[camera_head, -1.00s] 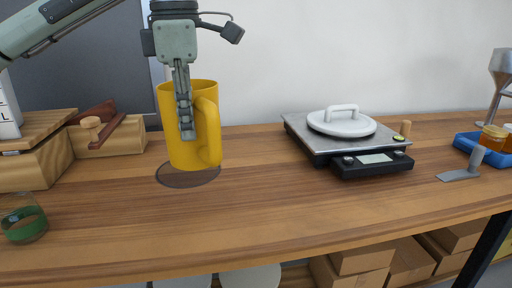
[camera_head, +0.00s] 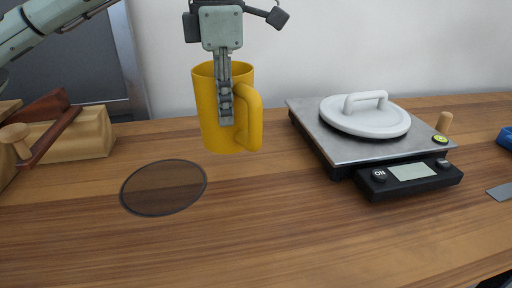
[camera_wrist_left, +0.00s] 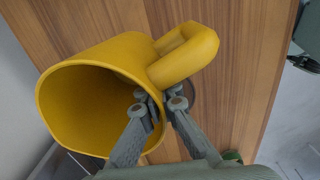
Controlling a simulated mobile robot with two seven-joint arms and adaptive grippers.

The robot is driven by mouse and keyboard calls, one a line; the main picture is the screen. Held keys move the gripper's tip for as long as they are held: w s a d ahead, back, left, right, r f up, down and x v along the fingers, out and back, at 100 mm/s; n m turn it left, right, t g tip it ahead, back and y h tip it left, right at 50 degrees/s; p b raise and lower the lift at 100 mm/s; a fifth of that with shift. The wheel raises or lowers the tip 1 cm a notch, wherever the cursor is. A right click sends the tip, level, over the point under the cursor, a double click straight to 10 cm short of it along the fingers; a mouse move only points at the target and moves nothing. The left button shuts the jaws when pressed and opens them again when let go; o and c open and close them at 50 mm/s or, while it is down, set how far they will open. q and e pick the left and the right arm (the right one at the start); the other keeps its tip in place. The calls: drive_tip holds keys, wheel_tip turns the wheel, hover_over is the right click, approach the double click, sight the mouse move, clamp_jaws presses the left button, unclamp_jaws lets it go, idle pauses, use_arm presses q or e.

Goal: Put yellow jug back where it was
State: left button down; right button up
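The yellow jug (camera_head: 207,105) is upright in the head view, right of a thin dark circle (camera_head: 163,187) marked on the wooden table. It appears to hang above the table, though its exact height is hard to tell. My left gripper (camera_head: 225,112) comes down on it from above. In the left wrist view, the fingers (camera_wrist_left: 157,98) are closed on the wall of the jug (camera_wrist_left: 125,52) beside its handle, one finger inside and one outside. The jug's inside is partly visible; its underside is hidden. My right gripper is not in view.
A scale (camera_head: 318,130) with a white lid (camera_head: 365,118) on it stands right of the jug. A wooden block (camera_head: 85,140) with a brown handled piece stands at the left. A blue tray (camera_head: 506,138) shows at the right edge. The front middle of the table (camera_head: 260,225) is clear.

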sight(246, 133)
use_arm(q)
drive_tip(key=d+f, duration=0.1)
drive_tip(key=f, duration=0.1)
drive_tip(key=d+f, duration=0.4)
drive_tip(key=shift+s+f+p, duration=0.35)
drive_tip(key=shift+s+p, duration=0.05)
drive_tip(key=shift+f, duration=0.3)
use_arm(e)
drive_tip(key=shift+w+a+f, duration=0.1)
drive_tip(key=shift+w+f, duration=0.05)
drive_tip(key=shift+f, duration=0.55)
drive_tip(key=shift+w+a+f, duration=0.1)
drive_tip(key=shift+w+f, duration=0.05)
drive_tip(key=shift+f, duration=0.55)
use_arm(q)
drive_tip(key=c, duration=2.3)
unclamp_jaws()
drive_tip(key=o, duration=0.5)
drive_tip(key=shift+o, duration=0.4)
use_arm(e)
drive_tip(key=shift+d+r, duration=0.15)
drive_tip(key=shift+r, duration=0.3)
use_arm(q)
drive_tip(key=shift+r, duration=0.1)
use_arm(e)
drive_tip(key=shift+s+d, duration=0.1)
